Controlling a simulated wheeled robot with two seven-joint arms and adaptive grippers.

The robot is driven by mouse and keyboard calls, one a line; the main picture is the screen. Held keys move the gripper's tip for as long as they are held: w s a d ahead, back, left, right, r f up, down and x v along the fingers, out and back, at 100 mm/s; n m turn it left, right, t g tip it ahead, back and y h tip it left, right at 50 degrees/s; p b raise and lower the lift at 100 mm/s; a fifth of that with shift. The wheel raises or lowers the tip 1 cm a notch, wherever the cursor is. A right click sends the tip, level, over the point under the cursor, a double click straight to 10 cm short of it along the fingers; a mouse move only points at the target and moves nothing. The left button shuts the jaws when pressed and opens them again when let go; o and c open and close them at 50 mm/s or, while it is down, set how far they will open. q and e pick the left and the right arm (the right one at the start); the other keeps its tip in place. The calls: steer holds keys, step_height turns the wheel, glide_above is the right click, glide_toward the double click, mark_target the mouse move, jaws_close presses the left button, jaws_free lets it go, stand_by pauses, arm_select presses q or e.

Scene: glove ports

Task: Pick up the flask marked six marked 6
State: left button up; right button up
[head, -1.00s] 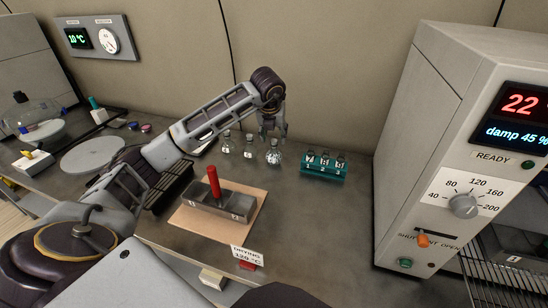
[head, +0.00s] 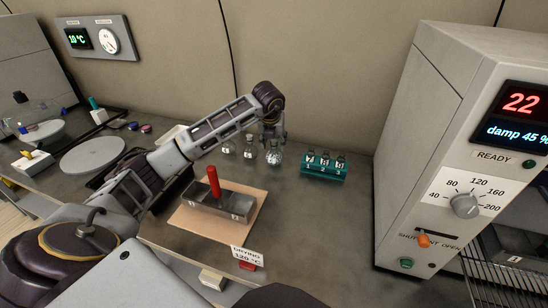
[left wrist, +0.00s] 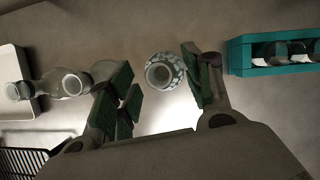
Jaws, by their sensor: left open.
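Three small glass flasks stand in a row on the bench: a left one (head: 226,147), a middle one (head: 249,149) and a right one (head: 274,157) with a mottled, silvery look. I cannot read a 6 on any of them. My left gripper (head: 271,135) is open, pointing down just above the right flask. In the left wrist view, that flask's round mouth and patterned body (left wrist: 165,72) show between the green finger pads (left wrist: 160,82), nearer the right pad. The two other flasks (left wrist: 72,84) lie left of the fingers. My right gripper is not in view.
A teal rack (head: 324,173) with several numbered vials stands right of the flasks. A metal block with a red handle (head: 214,184) sits on a brown board (head: 187,220) in front. A tall oven-like cabinet (head: 422,110) stands at the right.

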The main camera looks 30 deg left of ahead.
arm_select(q)
steer(key=shift+x, duration=0.9)
jaws_close()
